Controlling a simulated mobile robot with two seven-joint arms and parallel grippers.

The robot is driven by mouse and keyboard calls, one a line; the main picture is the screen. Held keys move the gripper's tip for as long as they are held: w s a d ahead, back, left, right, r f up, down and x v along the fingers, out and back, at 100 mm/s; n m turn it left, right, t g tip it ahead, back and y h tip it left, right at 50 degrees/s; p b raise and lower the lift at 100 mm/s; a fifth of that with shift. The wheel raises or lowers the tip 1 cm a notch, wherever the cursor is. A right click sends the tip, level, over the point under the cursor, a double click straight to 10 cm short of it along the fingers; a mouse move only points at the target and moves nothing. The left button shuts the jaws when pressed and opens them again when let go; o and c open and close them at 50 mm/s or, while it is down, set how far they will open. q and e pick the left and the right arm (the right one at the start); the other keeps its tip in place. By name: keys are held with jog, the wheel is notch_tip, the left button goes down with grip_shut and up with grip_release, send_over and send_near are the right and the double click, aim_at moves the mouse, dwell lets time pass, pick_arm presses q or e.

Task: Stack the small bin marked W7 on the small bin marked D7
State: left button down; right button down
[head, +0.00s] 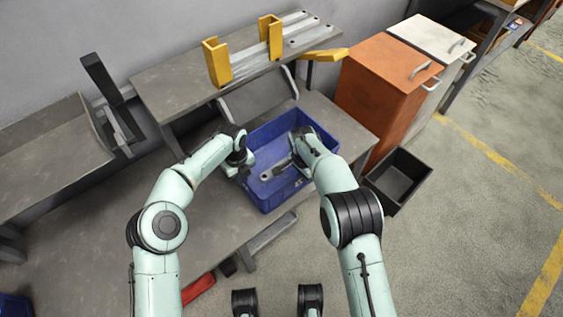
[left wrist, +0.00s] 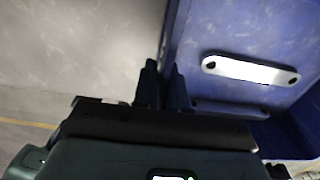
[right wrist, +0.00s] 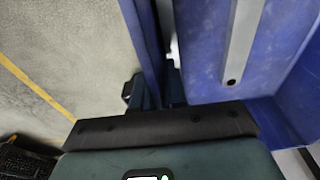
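A blue bin (head: 267,199) with a few metal brackets in it is at the bench, in the middle of the head view. A small light mark shows on its near side, too small to read, so I cannot tell W7 from D7. My left gripper (head: 247,167) is at its left wall; in the left wrist view its fingers (left wrist: 163,88) are close together on either side of the rim. My right gripper (head: 296,158) is at the right wall; its fingers (right wrist: 153,92) also straddle the rim in the right wrist view. I cannot tell whether the bin's underside touches the bench.
A grey bench (head: 205,245) surrounds the bin, with a raised shelf (head: 165,85) behind holding yellow brackets (head: 217,62) and metal rails. An orange cabinet (head: 378,85) and a dark open bin (head: 398,180) stand to the right. The floor at far right is clear.

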pick_arm(q)
jog(key=shift+r, duration=0.25)
pick_arm(e)
jog(key=shift+r, duration=0.25)
